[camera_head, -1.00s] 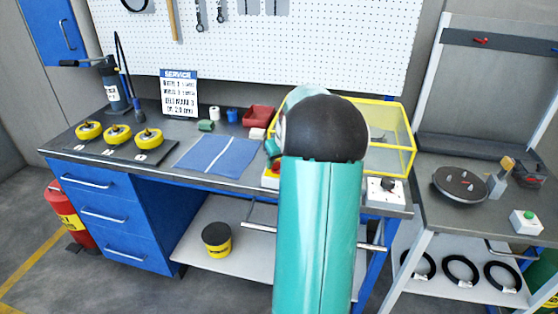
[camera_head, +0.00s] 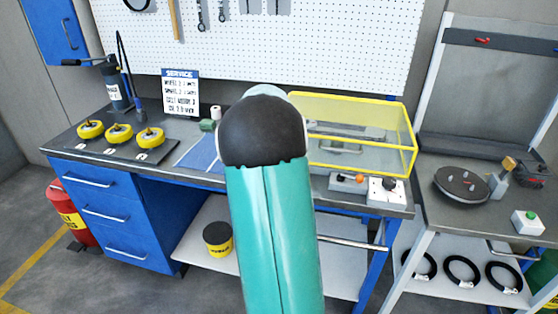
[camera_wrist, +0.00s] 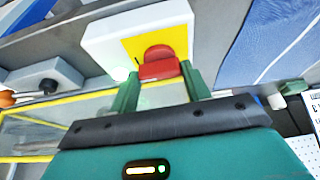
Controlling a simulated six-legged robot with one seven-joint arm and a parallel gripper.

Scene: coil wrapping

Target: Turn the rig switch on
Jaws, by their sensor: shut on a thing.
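In the wrist view, a white box with a yellow face (camera_wrist: 173,35) carries a red switch knob (camera_wrist: 158,60). My gripper (camera_wrist: 160,72) has its two green fingers on either side of the red knob and is shut on it. The knob's turn position is hard to read. In the head view, my arm hides my gripper and this switch box.
A blue mat (camera_head: 195,155) lies left of my arm.

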